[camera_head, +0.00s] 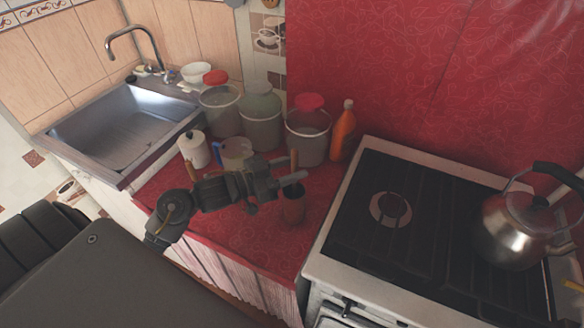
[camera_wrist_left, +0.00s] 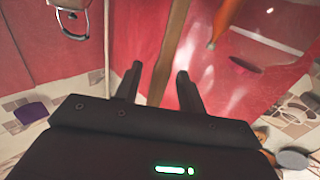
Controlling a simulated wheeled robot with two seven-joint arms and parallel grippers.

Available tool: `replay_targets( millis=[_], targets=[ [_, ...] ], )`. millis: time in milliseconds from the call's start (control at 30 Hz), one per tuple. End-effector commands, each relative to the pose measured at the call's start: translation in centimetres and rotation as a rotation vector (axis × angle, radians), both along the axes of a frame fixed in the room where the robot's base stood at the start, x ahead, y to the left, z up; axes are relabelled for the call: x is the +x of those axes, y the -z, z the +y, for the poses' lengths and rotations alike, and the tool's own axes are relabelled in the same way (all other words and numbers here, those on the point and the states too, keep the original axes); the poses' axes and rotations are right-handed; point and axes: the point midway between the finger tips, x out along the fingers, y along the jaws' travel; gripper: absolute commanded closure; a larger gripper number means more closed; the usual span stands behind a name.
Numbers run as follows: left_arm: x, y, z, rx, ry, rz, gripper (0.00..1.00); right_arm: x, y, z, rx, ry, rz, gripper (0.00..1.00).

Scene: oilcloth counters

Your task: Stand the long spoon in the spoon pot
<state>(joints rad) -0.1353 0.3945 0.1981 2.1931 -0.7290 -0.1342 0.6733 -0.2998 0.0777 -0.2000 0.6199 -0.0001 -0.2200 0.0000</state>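In the left wrist view the wooden handle (camera_wrist_left: 171,50) runs between the two fingers, with a gap showing on each side. My right gripper is not in view.
Three lidded buckets (camera_head: 262,122) and an orange bottle (camera_head: 343,132) stand behind the pot. A white canister (camera_head: 194,149) and a mug (camera_head: 235,152) stand near my left arm. The stove (camera_head: 390,208) with a kettle (camera_head: 515,228) is at right, the sink (camera_head: 125,125) at left.

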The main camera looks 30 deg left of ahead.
Motion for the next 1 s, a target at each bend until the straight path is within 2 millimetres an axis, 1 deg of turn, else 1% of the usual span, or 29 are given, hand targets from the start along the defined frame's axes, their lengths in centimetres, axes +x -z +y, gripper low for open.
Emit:
replay_targets(
  millis=[167,267,367,600,700,833,1000],
  targets=[
    [-0.2,0.1,0.1,0.001,0.000,0.001,0.60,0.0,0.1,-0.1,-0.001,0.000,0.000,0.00],
    [-0.8,0.2,0.7,0.003,-0.001,0.001,0.60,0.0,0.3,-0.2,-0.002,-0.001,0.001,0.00],
    [-2.3,0.3,1.7,0.005,0.000,0.003,0.60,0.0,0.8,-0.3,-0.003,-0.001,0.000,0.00],
    [-6.1,0.3,4.6,0.005,0.000,0.003,0.60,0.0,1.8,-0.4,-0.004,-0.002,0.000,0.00],
    [-7.3,0.2,5.5,0.002,-0.001,0.004,0.60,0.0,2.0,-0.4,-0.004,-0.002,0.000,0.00],
    [-8.3,0.1,6.2,0.002,0.000,0.001,0.60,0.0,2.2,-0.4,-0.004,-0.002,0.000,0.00],
    [-8.7,-0.1,6.5,0.000,0.001,0.000,0.60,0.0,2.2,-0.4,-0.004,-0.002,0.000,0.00]
  ],
)
